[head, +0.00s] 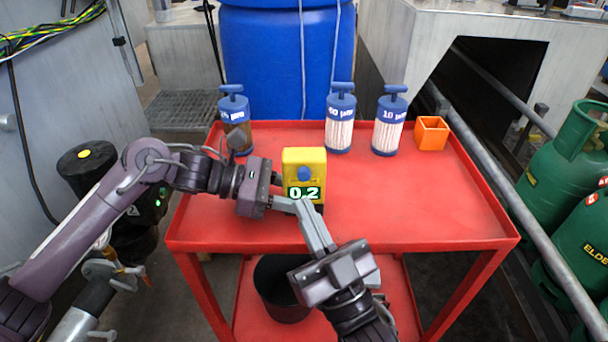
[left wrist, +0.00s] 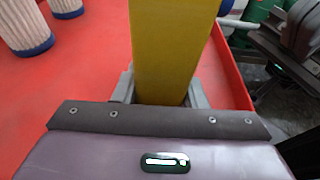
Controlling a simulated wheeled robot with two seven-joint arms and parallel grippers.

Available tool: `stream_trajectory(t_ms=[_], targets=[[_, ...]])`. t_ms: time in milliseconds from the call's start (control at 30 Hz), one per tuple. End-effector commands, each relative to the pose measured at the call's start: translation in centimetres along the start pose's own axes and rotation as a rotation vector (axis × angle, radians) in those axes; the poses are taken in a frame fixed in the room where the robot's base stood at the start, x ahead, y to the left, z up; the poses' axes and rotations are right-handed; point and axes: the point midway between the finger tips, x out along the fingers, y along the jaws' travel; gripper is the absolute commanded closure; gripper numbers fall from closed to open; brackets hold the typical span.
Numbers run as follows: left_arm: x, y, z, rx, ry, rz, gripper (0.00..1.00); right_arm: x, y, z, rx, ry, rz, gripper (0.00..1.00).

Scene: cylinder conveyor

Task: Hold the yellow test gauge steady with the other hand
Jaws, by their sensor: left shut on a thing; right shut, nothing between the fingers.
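The yellow test gauge (head: 304,159) stands upright on the red table, with a blue knob and a display reading 0.2. Its yellow body also fills the middle of the left wrist view (left wrist: 172,50). My left gripper (head: 281,203) comes in from the left and is shut on the gauge's lower part; its fingers show on both sides of the yellow body in the left wrist view (left wrist: 160,90). My right gripper (head: 302,205) is shut and empty, its fingertips in front of the gauge just below the display. Whether they touch the gauge I cannot tell.
On the red table (head: 420,205), three blue-capped cylinders (head: 235,118) (head: 340,120) (head: 389,122) and an orange open box (head: 431,133) stand along the back. The table's right side is clear. A black bucket (head: 282,290) sits on the lower shelf. Green gas bottles (head: 560,150) stand at right.

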Motion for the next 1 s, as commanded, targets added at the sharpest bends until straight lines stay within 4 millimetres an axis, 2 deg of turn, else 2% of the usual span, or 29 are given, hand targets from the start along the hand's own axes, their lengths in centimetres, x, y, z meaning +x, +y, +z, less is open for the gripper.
stream_trajectory(t_ms=[300,1000], targets=[[0.1,-0.1,-0.3,-0.005,0.004,-0.003,0.89,2.0,1.4,1.5,0.000,0.000,0.000,1.00],[0.1,-0.1,-0.3,-0.005,0.004,-0.003,0.89,2.2,1.6,1.6,0.000,-0.001,0.001,1.00]])
